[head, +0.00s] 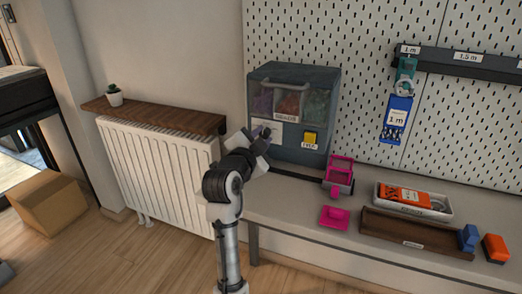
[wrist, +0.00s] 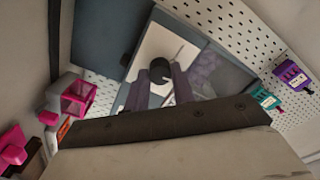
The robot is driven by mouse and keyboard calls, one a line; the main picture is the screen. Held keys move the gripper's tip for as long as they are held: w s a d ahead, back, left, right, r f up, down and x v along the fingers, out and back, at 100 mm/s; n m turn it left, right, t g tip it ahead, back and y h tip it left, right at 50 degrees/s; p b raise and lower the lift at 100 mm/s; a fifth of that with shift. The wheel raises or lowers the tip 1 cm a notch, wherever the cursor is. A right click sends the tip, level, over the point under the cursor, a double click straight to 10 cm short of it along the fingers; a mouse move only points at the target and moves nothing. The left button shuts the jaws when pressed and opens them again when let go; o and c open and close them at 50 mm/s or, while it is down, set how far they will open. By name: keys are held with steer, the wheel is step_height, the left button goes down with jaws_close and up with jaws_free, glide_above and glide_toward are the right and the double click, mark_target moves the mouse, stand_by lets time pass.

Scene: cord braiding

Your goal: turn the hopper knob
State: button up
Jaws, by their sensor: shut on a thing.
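The hopper (head: 320,107) is a dark box with clear windows on the bench against the pegboard, with coloured contents behind the windows. Its pale front plate (head: 272,127) carries the knob, which my gripper (head: 262,135) mostly hides in the head view. In the wrist view the dark round knob (wrist: 160,70) sits in front of the white plate (wrist: 158,48), between the two fingers of my gripper (wrist: 162,88). My gripper is shut on the knob. A thin light line runs from the knob up to the right on the plate.
A yellow button (head: 310,137) sits on the hopper's right front. A pink open box (head: 340,175) and a pink piece (head: 334,217) are on the bench to the right. Farther right are a grey tray (head: 445,216) and a brown tray (head: 385,236). A radiator (head: 155,170) stands left.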

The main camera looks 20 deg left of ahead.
steer(key=shift+f+m+b, duration=0.1)
steer(key=shift+m+b, duration=0.5)
steer(key=o, duration=1)
steer(key=shift+s, duration=0.15)
steer(key=s+b, duration=0.1)
steer(key=s, duration=1.2)
steer(key=shift+s+a+b, duration=0.2)
steer(key=shift+s+b, duration=0.1)
steer(key=shift+b, duration=0.05)
